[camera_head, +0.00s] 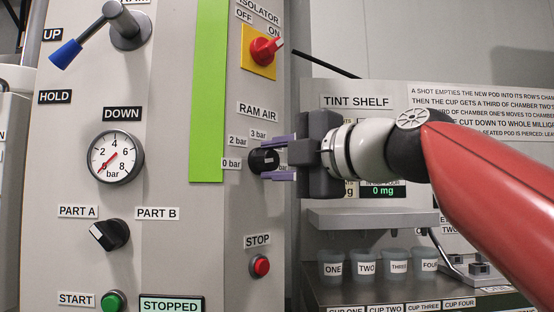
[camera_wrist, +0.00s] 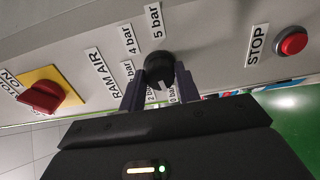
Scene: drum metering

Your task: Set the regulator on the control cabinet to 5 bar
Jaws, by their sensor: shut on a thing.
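The regulator is a black round knob (camera_head: 263,160) under the RAM AIR label on the side face of the control cabinet (camera_head: 215,220). It also shows in the wrist view (camera_wrist: 159,66), ringed by labels from 0 bar to 5 bar. A pale mark on the knob seems to face the 0 and 2 bar labels; the exact setting is unclear. My gripper (camera_head: 279,158) is shut on the knob, one purple finger above and one below in the head view. The round pressure gauge (camera_head: 116,157) has its red needle near 0.
A red and yellow isolator switch (camera_head: 265,50) sits above the knob and a red STOP button (camera_head: 260,266) below. The PART A/PART B selector (camera_head: 110,234) and green START button (camera_head: 112,301) are on the front. Labelled cups (camera_head: 365,263) stand on the tint shelf at right.

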